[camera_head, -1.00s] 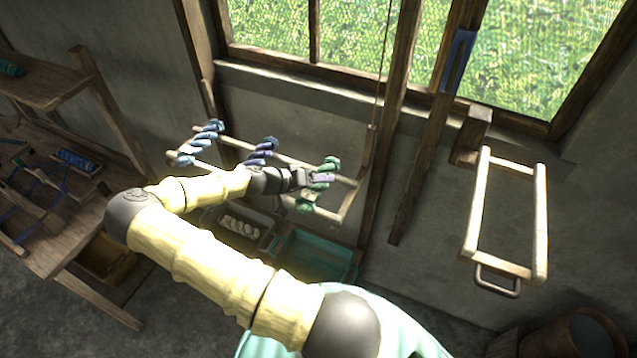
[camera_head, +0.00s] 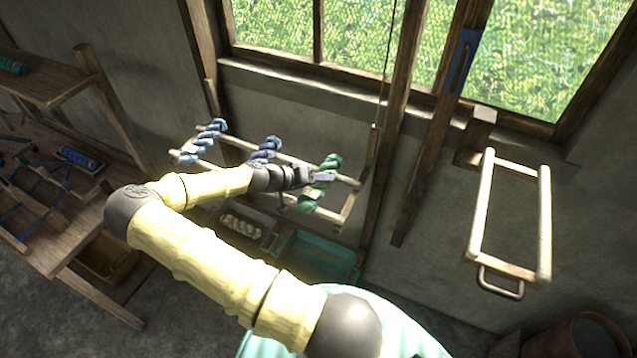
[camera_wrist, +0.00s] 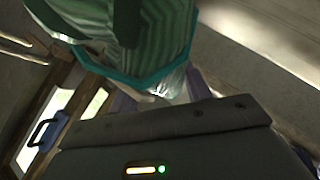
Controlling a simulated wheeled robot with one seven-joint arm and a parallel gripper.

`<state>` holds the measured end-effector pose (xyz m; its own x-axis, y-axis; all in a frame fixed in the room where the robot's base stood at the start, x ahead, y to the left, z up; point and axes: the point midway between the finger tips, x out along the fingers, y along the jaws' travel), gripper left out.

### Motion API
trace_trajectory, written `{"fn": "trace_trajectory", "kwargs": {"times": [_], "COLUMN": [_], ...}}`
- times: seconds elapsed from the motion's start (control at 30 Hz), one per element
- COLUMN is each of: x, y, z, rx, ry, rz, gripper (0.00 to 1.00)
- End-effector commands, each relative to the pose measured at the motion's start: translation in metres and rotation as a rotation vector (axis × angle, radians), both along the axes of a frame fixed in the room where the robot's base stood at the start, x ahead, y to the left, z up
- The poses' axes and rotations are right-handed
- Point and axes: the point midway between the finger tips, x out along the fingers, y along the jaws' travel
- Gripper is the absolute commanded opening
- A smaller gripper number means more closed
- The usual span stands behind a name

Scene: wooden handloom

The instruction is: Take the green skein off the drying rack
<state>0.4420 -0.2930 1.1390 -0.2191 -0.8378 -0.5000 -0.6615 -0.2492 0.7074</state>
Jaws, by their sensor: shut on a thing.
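The green skein (camera_head: 328,165) hangs over the wooden drying rack (camera_head: 286,157) at the rack's right end. My gripper (camera_head: 318,178) is at the skein, shut on it from the left side. The fingertips are mostly hidden behind the gripper body and the skein there. The skein still lies at the rack's bars.
Below stand a teal crate (camera_head: 322,259) and a tray of pale pieces (camera_head: 243,226). An empty wooden rack (camera_head: 480,215) juts from the wall at right.

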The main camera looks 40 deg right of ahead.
Motion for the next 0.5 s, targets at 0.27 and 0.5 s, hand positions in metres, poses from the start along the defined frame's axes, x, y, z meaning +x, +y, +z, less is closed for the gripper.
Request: {"fn": "trace_trajectory", "kwargs": {"times": [0.27, 0.5], "x": [0.000, 0.000], "y": [0.000, 0.000], "z": [0.035, 0.075], "rx": [0.000, 0.001], "ry": [-0.006, -0.003], "rz": [-0.002, -0.002], "gripper": [0.22, 0.22]}}
